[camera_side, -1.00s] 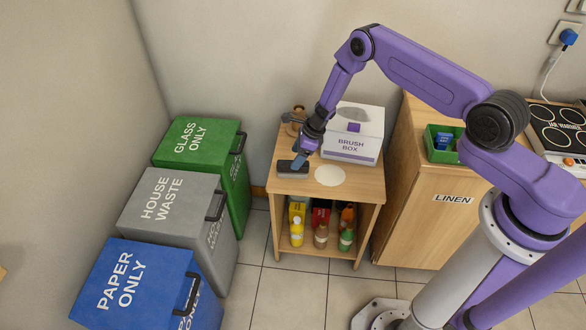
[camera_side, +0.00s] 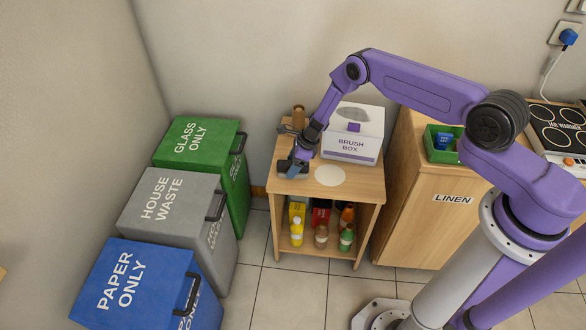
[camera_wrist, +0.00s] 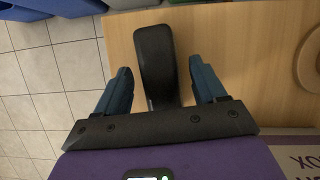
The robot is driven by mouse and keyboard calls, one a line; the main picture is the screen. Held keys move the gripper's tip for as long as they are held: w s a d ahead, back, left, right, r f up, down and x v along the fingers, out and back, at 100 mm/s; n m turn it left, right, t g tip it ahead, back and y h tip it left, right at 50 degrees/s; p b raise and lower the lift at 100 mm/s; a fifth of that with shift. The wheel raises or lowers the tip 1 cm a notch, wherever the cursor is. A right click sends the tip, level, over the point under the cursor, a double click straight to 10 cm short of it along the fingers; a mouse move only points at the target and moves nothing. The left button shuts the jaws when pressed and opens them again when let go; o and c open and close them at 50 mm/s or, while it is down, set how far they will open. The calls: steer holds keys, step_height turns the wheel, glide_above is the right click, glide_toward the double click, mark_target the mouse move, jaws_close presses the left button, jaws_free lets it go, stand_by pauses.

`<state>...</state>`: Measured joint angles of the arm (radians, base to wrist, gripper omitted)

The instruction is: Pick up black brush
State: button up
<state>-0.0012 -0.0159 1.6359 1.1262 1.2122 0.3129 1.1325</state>
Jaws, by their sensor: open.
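The black brush (camera_side: 284,167) lies on the top of the small wooden cabinet, near its left front edge. It is partly hidden by my gripper (camera_side: 295,170) in the side view. In the wrist view the dark, rounded brush (camera_wrist: 154,50) lies between the two blue fingers of my gripper (camera_wrist: 160,68). The fingers are open, one on each side of it, with a gap showing on both sides. The brush's lower end runs under the gripper's body and is hidden there.
A white brush box (camera_side: 352,133) stands at the back right of the cabinet top (camera_side: 359,183), beside a pale round spot (camera_side: 330,175). A brown wooden object (camera_side: 298,117) stands behind the gripper. Green (camera_side: 202,146), grey (camera_side: 165,207) and blue (camera_side: 140,285) bins stand left.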

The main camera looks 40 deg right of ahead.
mark_target(289, 163)
steer(key=shift+f, duration=0.2)
stand_by(0.4)
steer(key=c, duration=1)
steer(key=shift+c, duration=0.2)
steer(key=shift+r, duration=0.15)
steer(key=shift+r, duration=0.65)
step_height(289, 163, up, 2)
steer(key=shift+s+r, duration=0.1)
steer(key=shift+r, duration=0.15)
steer(key=s+d+r, duration=0.1)
steer(key=s+r, duration=0.8)
steer(key=s, duration=0.4)
steer(key=shift+s+d+r, duration=0.2)
steer(key=shift+s+d, duration=0.05)
steer(key=shift+s, duration=0.15)
